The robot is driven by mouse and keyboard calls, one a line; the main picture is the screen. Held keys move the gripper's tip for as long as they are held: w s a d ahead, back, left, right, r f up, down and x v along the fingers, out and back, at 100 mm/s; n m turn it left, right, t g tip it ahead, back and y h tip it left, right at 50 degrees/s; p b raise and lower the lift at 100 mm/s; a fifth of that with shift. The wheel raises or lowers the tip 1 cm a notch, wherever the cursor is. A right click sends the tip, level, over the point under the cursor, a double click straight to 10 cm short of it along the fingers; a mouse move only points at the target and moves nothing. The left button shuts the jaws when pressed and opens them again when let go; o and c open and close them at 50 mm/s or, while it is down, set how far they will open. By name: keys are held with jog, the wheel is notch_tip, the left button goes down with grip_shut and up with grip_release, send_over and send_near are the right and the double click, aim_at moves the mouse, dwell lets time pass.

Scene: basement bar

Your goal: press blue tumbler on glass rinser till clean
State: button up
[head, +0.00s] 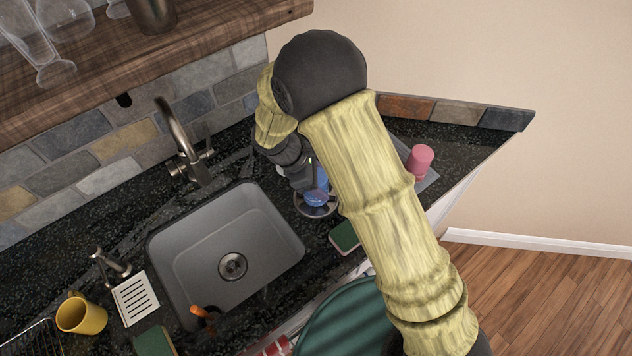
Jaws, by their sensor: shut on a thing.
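My gripper (299,174) is to the right of the sink, pointing down, and is shut on the blue tumbler (317,191). The tumbler is partly hidden by my gripper and arm. It is over the round glass rinser (316,209), which is set on the dark counter just right of the sink. The tumbler appears low at the rinser; I cannot tell whether it presses on it. No water spray can be made out.
The grey sink (205,255) has a tall faucet (182,140) behind it. A pink cup (420,160) stands on a grey mat at the right. A green sponge (345,236) lies near the front edge. A yellow mug (82,316) is at the left. A wooden shelf (200,50) overhangs.

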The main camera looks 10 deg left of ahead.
jog(key=shift+w+r+p, duration=0.1)
jog(key=shift+r+p, duration=0.95)
jog(key=shift+r, duration=0.15)
jog(key=shift+r+p, duration=0.7)
jog(key=shift+r, duration=0.2)
jog(key=shift+r+p, duration=1.1)
jog(key=shift+r, duration=0.3)
